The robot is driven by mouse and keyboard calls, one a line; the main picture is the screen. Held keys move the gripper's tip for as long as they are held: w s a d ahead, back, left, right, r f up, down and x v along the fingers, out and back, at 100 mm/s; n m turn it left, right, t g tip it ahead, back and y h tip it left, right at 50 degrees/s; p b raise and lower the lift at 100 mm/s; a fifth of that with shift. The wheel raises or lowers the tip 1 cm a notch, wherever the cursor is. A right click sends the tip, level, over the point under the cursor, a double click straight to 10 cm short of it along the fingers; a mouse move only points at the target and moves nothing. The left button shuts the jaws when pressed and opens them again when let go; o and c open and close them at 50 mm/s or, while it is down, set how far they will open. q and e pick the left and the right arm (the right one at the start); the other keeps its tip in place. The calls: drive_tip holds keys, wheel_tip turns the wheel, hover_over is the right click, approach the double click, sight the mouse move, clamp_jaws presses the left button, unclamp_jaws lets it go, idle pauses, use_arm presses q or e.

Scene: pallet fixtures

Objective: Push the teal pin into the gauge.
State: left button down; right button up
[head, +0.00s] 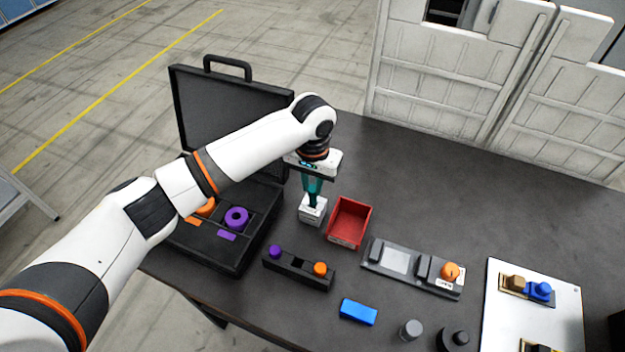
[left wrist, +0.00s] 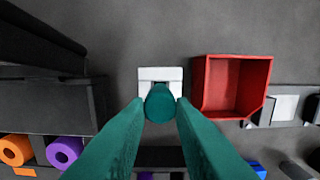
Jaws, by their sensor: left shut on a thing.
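My left gripper (head: 312,196) points down over a white block (head: 312,214), which looks like the gauge. Its teal fingers are shut on the teal pin, whose round top shows between the fingertips in the left wrist view (left wrist: 160,102). The white block (left wrist: 160,74) is partly hidden behind the pin and fingers there. The pin's lower end is hidden, so I cannot tell how deep it sits in the block, or whether it is in it. My right gripper is not in view.
A red bin (head: 333,236) stands close to the right of the white block. An open black case (head: 228,262) with purple and orange rings is at the left. A dark block with two knobs (head: 297,273), a grey fixture (head: 378,268) and a blue block (head: 358,311) are nearer.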

use_arm(q)
drive_tip(key=shift+f, duration=0.65)
drive_tip(key=c, duration=1.2)
unclamp_jaws()
drive_tip(key=shift+o, duration=0.5)
drive_tip(key=o, duration=0.3)
drive_tip(key=shift+o, duration=0.2)
drive_tip(key=shift+r, duration=0.1)
